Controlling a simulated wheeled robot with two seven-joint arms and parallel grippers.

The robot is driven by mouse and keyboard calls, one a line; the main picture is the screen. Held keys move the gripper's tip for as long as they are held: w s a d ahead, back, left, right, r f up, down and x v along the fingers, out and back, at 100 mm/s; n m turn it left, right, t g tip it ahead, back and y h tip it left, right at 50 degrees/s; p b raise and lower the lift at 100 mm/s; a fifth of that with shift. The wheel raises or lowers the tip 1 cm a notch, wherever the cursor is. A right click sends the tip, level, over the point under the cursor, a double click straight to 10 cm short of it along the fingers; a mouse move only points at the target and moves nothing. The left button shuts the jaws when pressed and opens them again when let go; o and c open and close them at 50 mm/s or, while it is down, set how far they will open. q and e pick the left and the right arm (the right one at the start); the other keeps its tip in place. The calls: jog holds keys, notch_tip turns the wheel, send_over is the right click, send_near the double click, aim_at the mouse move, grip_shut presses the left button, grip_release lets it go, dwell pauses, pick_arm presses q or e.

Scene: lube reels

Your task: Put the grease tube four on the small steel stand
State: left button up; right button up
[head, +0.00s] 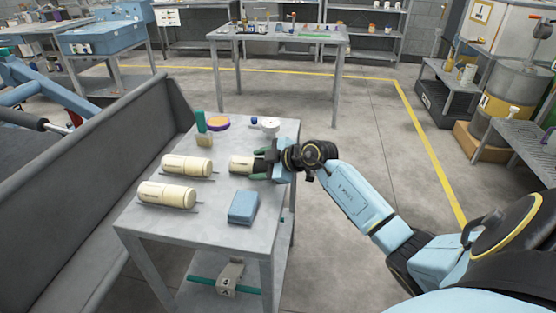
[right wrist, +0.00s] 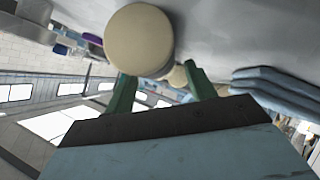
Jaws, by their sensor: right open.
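Three cream cylindrical tubes lie on the grey metal table in the head view: one at the back left (head: 187,166), one at the front left (head: 167,195), and one at the right (head: 241,164). Their printing is too small to read. The two left tubes rest on thin steel rails; I cannot tell which support is the small steel stand. My right gripper (head: 262,165) is open at the right tube's end, its green fingers near it. In the right wrist view, a round cream end (right wrist: 138,40) shows large, ahead of the open fingers (right wrist: 160,88). My left gripper is out of view.
A folded blue cloth (head: 243,207) lies in front of the right gripper. A green bottle (head: 201,122), a purple-orange disc (head: 218,123) and a white item (head: 270,125) stand at the back. A grey panel (head: 95,170) borders the left. A tag marked 4 (head: 228,276) is below.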

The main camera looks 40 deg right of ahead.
jog(key=p+v, duration=0.2)
jog(key=v, duration=0.5)
jog(key=shift+s+d+r, duration=0.1)
jog(key=shift+s+r, duration=0.1)
jog(key=shift+s, duration=0.1)
pick_arm(q)
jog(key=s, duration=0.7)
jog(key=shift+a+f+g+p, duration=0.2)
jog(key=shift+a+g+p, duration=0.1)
jog(key=shift+p, duration=0.05)
pick_arm(e)
jog(key=shift+v, duration=1.55)
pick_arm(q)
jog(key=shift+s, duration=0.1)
